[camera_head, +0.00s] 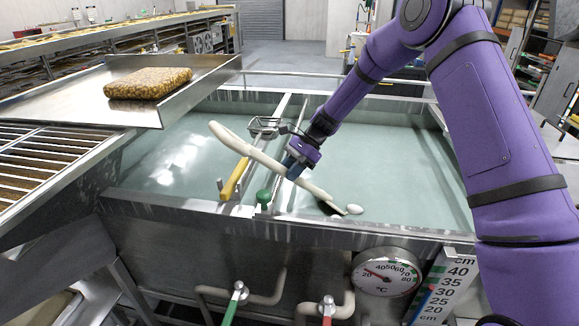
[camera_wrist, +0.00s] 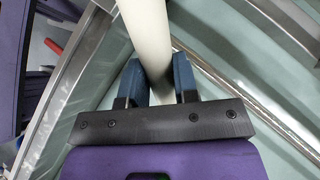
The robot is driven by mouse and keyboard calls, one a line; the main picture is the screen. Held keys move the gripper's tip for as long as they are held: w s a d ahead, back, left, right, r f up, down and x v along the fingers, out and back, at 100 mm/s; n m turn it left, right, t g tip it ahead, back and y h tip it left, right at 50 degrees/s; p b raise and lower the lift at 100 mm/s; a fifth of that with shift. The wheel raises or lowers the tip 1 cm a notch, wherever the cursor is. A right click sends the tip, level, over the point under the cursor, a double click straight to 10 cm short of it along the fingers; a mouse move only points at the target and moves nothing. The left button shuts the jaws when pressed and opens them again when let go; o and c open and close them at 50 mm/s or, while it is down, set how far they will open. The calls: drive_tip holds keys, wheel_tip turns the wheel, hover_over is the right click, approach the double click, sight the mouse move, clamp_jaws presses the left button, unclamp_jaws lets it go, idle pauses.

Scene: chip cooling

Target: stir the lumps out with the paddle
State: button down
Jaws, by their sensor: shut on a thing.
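My gripper (camera_head: 296,164) is shut on the shaft of a long off-white paddle (camera_head: 262,158), above the vat (camera_head: 285,237) of pale green liquid. In the wrist view the blue fingers (camera_wrist: 160,82) sit on both sides of the pale shaft (camera_wrist: 146,28). The paddle slants from upper left to lower right. Its dark lower end (camera_head: 330,208) is at the liquid near the front wall; how deep it reaches I cannot tell. A small white lump (camera_head: 354,209) lies beside that end, to its right.
Rails (camera_head: 278,115) cross the vat, with a yellow-handled tool (camera_head: 235,179) and a green knob (camera_head: 264,197) near the front. A tray (camera_head: 75,108) with a brown block (camera_head: 148,83) stands at left. A dial thermometer (camera_head: 386,272) is on the front. Open liquid lies right.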

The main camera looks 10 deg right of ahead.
drive_tip(key=w+d, duration=0.9)
drive_tip(key=w, duration=0.3)
drive_tip(key=shift+w+d, duration=0.2)
drive_tip(key=shift+w, duration=0.2)
drive_tip(key=shift+s, duration=0.1)
drive_tip(key=s, duration=1.5)
drive_tip(key=shift+s, duration=0.35)
drive_tip(key=w, duration=1.6)
